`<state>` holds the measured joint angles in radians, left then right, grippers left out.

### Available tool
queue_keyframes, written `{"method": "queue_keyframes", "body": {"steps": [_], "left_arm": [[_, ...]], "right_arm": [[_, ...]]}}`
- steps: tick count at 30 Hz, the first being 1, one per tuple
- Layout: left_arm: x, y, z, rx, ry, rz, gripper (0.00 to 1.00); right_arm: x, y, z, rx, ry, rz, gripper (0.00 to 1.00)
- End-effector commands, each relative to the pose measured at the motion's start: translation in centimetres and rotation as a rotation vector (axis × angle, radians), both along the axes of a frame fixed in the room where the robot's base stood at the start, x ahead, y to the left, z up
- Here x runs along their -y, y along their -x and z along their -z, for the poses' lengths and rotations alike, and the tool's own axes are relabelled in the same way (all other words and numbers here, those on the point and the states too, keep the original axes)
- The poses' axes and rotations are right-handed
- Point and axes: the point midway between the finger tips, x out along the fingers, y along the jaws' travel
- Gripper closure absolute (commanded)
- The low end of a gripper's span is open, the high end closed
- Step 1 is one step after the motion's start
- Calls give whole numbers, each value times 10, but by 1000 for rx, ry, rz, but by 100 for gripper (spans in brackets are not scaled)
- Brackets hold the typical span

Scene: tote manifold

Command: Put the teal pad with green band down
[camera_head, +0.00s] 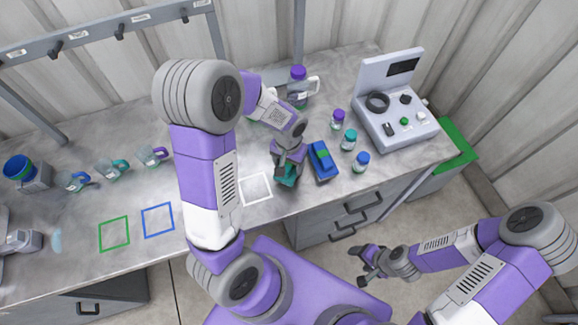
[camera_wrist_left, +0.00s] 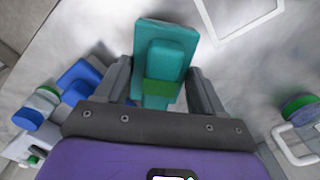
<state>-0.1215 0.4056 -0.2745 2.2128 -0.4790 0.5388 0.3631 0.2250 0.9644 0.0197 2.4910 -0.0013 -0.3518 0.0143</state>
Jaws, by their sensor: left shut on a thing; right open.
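The teal pad with green band (camera_wrist_left: 172,52) is between the fingers of my left gripper (camera_wrist_left: 157,85) in the left wrist view, with the band across its raised grip. In the head view, the pad (camera_head: 286,179) shows partly below my left gripper (camera_head: 284,170), which is shut on it low over the table. I cannot tell whether the pad touches the table. A white outlined square (camera_head: 257,188) lies just left of the pad. My right gripper (camera_head: 368,262) is open and empty, out in front of the table over the floor.
Several capped bottles (camera_head: 348,139) and a control box (camera_head: 398,115) are further right. Green (camera_head: 114,233) and blue (camera_head: 158,219) outlined squares lie on clear table at left.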

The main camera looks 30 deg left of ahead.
Motion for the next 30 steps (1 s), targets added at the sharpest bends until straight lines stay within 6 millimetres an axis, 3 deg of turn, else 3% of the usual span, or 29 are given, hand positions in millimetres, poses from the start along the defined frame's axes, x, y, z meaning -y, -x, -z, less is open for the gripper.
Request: {"method": "queue_keyframes", "body": {"steps": [4,15,16,21,30], "left_arm": [[0,1,22,-4,-1,1,56],[0,0,27,0,0,1,56],[0,0,27,0,0,1,30],[0,0,26,0,0,1,6],[0,0,24,0,0,0,6]], "right_arm": [[0,0,5,0,0,0,33],[0,0,9,1,0,0,33],[0,0,9,1,0,0,33],[0,0,8,0,0,0,33],[0,0,6,1,0,0,33]]}}
